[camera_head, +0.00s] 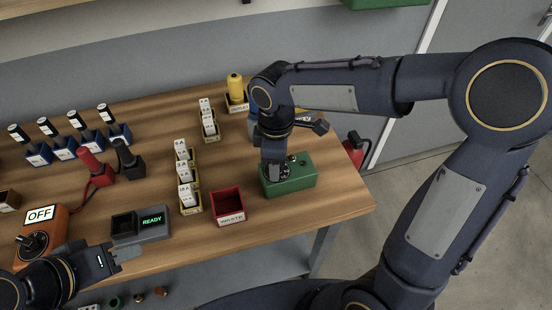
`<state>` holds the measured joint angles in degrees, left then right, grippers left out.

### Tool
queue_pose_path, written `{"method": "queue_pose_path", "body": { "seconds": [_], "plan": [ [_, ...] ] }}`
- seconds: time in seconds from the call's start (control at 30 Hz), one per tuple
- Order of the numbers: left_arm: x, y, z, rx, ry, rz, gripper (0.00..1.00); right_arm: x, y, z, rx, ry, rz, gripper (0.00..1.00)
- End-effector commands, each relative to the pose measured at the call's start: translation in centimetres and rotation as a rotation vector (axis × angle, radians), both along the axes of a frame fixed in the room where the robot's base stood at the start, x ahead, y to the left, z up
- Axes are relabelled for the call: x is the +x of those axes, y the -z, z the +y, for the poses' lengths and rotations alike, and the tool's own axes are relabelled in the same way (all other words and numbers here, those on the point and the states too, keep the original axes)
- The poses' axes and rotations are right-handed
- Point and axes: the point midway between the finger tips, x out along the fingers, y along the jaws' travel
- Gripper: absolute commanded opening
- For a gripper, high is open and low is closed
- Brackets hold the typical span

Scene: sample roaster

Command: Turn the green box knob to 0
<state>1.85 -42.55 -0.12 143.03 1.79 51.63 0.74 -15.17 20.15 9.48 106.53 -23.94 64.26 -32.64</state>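The green box (302,181) sits on the wooden table near its right edge. It has a small dark round part on its top, toward the back. My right gripper (278,174) points down onto the left part of the box's top. It hides most of what is there, so I cannot see the knob's setting or whether the fingers hold it. My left gripper (125,252) is at the lower left, over the table's front edge, just below the READY device. Nothing shows in it, and its finger gap is not clear.
A red waste bin (228,206) stands left of the green box. Card holders (188,190), a READY device (152,221) and an orange OFF box (40,235) are further left. A yellow cylinder (235,88) stands behind. Bare table lies right of the waste bin, in front of the box.

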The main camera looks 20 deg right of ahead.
Motion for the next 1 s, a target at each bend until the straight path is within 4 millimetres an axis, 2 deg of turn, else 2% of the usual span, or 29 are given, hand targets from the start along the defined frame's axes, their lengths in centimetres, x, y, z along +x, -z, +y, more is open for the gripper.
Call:
{"method": "queue_pose_path", "body": {
  "seconds": [0.1,0.4,0.47,0.8,1.0],
  "plan": [
    [0.0,0.0,0.0,0.0,0.0,0.0,0.36,0.0,0.0,0.0,0.0,0.0,0.0,0.6],
    [0.0,0.0,0.0,0.0,0.0,0.0,0.36,0.0,-0.4,0.0,0.0,0.001,-0.001,0.6],
    [0.0,0.0,0.0,0.0,0.0,0.0,0.36,0.0,-1.0,0.0,-0.001,0.001,-0.002,0.6],
    [0.0,-0.2,0.0,0.0,0.0,0.0,0.36,0.1,-6.5,0.0,0.001,0.0,-0.004,0.6],
    [0.0,-0.2,0.0,0.0,0.0,0.0,0.36,0.0,-7.8,0.0,0.0,0.0,0.0,0.6]
  ]
}}
